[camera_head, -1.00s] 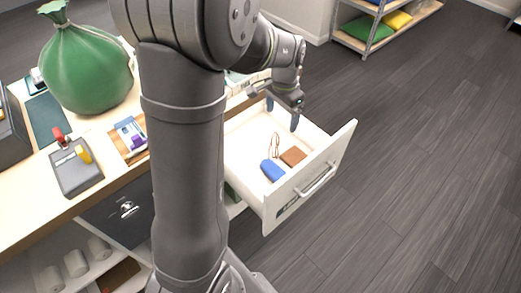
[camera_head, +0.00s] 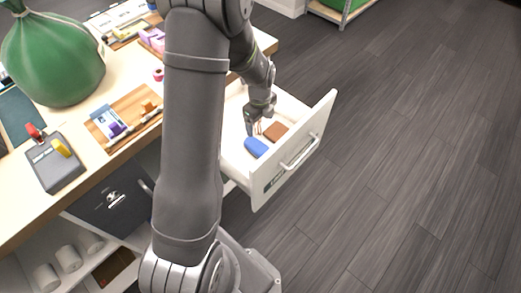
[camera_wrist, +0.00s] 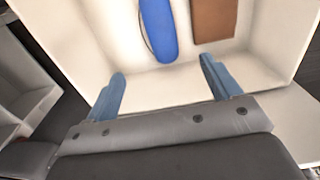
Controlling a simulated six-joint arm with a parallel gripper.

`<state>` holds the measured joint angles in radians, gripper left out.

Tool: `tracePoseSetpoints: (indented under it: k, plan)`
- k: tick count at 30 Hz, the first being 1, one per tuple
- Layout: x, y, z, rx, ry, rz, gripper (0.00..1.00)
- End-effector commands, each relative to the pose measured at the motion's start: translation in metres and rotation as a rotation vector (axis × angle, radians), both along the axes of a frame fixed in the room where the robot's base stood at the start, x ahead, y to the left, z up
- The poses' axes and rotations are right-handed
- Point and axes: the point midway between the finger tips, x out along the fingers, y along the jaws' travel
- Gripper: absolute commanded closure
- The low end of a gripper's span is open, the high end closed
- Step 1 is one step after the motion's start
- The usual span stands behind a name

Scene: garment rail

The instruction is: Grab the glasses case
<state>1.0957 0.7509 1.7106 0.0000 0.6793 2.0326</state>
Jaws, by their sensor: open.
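A blue, rounded, elongated object that looks like the glasses case (camera_head: 256,148) lies in the open white drawer (camera_head: 262,186). It also shows at the top middle of the wrist view (camera_wrist: 158,30). A thin dark cord or frame curves along its left side there. A brown wallet-like object (camera_head: 275,131) lies beside it, to its right in the wrist view (camera_wrist: 214,18). My gripper (camera_head: 254,128) is over the drawer. In the wrist view its two blue fingers (camera_wrist: 163,85) are wide apart with nothing between them. The blue case lies beyond the fingertips, apart from them.
The drawer's front panel with its handle (camera_head: 301,152) and its side walls surround the objects. The counter (camera_head: 130,80) beside it holds a green sack (camera_head: 55,60), a switch box (camera_head: 55,160) and a wooden tray (camera_head: 105,115). Open floor lies right.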

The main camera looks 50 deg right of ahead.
Motion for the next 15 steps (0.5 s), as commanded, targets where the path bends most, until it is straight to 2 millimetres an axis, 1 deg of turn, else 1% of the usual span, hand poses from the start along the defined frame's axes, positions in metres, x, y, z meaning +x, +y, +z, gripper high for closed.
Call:
tracePoseSetpoints:
  k: [15]
  plan:
    - [0.0,0.001,-0.087,0.004,0.002,-0.002,0.18]
